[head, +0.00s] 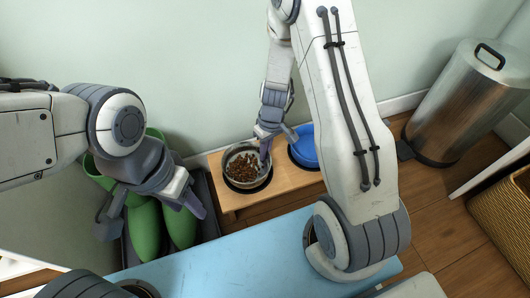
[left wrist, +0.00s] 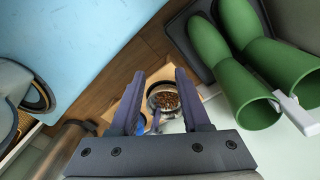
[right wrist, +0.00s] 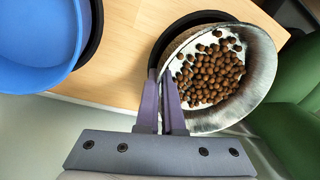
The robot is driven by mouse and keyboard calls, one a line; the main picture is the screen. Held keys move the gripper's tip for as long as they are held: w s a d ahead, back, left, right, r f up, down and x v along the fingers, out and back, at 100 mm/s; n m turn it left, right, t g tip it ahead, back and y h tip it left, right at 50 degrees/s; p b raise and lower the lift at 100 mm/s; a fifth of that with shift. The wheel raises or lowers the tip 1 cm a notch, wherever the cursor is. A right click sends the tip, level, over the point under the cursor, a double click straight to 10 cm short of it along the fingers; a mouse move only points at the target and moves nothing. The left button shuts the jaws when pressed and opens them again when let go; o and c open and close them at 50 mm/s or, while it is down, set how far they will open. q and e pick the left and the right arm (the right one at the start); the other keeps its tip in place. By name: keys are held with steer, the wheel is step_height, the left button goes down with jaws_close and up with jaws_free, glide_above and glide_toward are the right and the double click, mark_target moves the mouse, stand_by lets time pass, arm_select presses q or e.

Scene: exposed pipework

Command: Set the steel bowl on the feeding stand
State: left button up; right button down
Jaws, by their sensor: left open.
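The steel bowl (head: 239,158), holding brown kibble, is at the left opening of the wooden feeding stand (head: 285,187). My right gripper (head: 267,146) is shut on the bowl's rim, one finger inside and one outside, as the right wrist view (right wrist: 162,108) shows. My left gripper (head: 152,213) is open and empty, left of the stand, above the green boots; the bowl (left wrist: 163,98) shows between its fingers.
A blue bowl (head: 303,147) sits in the stand's right opening. Green boots (head: 146,228) stand on a dark tray at left. A light-blue bench top (head: 240,255) lies in front. A steel pedal bin (head: 465,100) and wicker basket (head: 500,222) are at right.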

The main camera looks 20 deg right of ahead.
steer(key=shift+f, duration=0.2)
steer(key=c, duration=1.1)
jaws_free()
steer(key=shift+o, duration=0.2)
step_height(320, 180, up, 12)
steer(key=d+p, duration=0.2)
steer(key=p, duration=0.7)
steer(key=s+a+r+n, duration=0.2)
steer(key=s+a+r, duration=0.3)
steer(key=a+r, duration=0.65)
steer(key=s+a+r, duration=0.1)
steer(key=s+r, duration=0.3)
steer(key=s, duration=0.3)
steer(key=s+a+r+n, duration=0.1)
steer(key=s+a+r, duration=0.1)
steer(key=s+r, duration=0.3)
steer(key=s, duration=0.3)
steer(key=shift+s+n+h, duration=0.25)
steer(key=shift+n+h, duration=0.05)
